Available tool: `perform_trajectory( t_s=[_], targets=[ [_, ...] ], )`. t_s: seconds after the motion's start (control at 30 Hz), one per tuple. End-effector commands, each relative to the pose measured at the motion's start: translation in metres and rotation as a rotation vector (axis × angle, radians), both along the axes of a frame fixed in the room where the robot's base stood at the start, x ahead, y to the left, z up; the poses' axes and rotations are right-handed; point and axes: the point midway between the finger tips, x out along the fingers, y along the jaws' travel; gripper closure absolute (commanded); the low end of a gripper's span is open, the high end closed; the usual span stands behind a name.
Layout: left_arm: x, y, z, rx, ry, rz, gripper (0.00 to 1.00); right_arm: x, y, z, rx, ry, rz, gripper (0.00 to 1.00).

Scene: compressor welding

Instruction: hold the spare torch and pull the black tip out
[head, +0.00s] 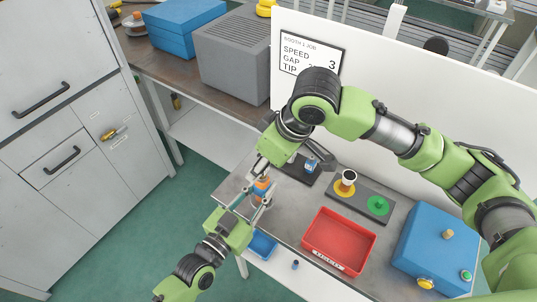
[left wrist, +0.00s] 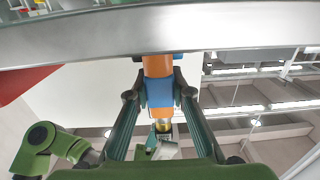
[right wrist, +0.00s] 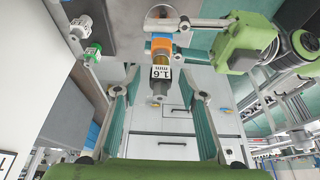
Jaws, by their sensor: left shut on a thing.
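The spare torch (head: 262,187) has an orange body with a blue band and stands over the near left part of the workbench. My left gripper (head: 252,199) is shut on it; in the left wrist view the fingers close on the blue band (left wrist: 160,94). In the right wrist view the torch's orange part (right wrist: 162,42) leads to a gold collar and a tip piece (right wrist: 161,73) marked 1.6, with a dark end. My right gripper (right wrist: 160,88) is open, its fingers apart on either side of the tip, not touching it. The right fingers are partly hidden in the head view.
A red tray (head: 314,262), a blue box (head: 425,232) and a dark plate with yellow and green spots (head: 361,194) lie right of the torch. A small blue tray (head: 262,245) is below it. A white panel (head: 290,88) stands behind. Cabinets (head: 70,110) are at left.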

Motion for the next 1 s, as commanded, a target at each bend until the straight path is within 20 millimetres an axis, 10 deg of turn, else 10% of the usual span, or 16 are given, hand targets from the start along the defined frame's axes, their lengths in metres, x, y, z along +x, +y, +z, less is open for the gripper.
perform_trajectory(
  t_s=[0.37,0.57,0.8,0.83,1.0],
  targets=[
    [0.0001,0.0,0.0003,-0.001,-0.001,0.0,1.0,0.0016,0.0026,-0.0072,0.0,0.0,0.001,0.62],
    [0.0001,0.0,0.0003,-0.001,-0.001,0.0,1.0,0.0015,0.0024,-0.0071,0.0,0.0,0.001,1.0],
    [0.0001,0.0,0.0003,-0.001,-0.001,0.0,1.0,0.0017,0.0023,-0.0068,-0.001,-0.001,0.001,1.0],
    [0.0001,0.0,0.0003,-0.001,-0.001,0.0,1.0,0.0017,0.0022,-0.0067,-0.001,-0.001,0.001,0.88],
    [0.0002,0.0001,0.0003,-0.001,-0.001,0.0,1.0,0.0018,0.0022,-0.0066,-0.001,-0.001,0.001,1.0]
  ],
)
